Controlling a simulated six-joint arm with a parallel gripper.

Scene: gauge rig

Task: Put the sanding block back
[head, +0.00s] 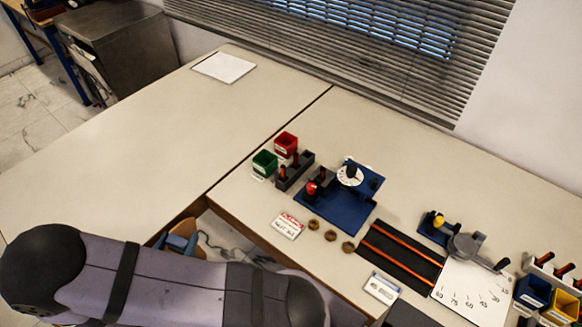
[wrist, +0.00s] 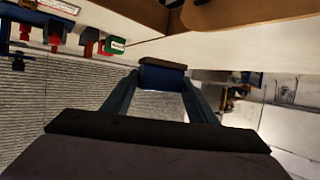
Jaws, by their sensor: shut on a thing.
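My gripper (wrist: 162,82) is shut on a small block in the wrist view. I take this to be the sanding block (wrist: 162,74), blue with a dark brown layer along its top edge. It sits between the two fingertips, apart from the table edge above it in that view. In the head view my arm crosses the lower left, and I cannot make out the block for certain. A blue-grey shape (head: 180,244) shows beside the arm at the table gap; I cannot tell whether it is part of my gripper.
On the right table stand red (head: 286,142) and green (head: 264,162) bins, a blue fixture (head: 345,212), brass rings (head: 331,236), a black mat with orange strips (head: 400,256) and a dial gauge plate (head: 468,290). The left table (head: 130,150) is mostly clear, with a white sheet (head: 224,67).

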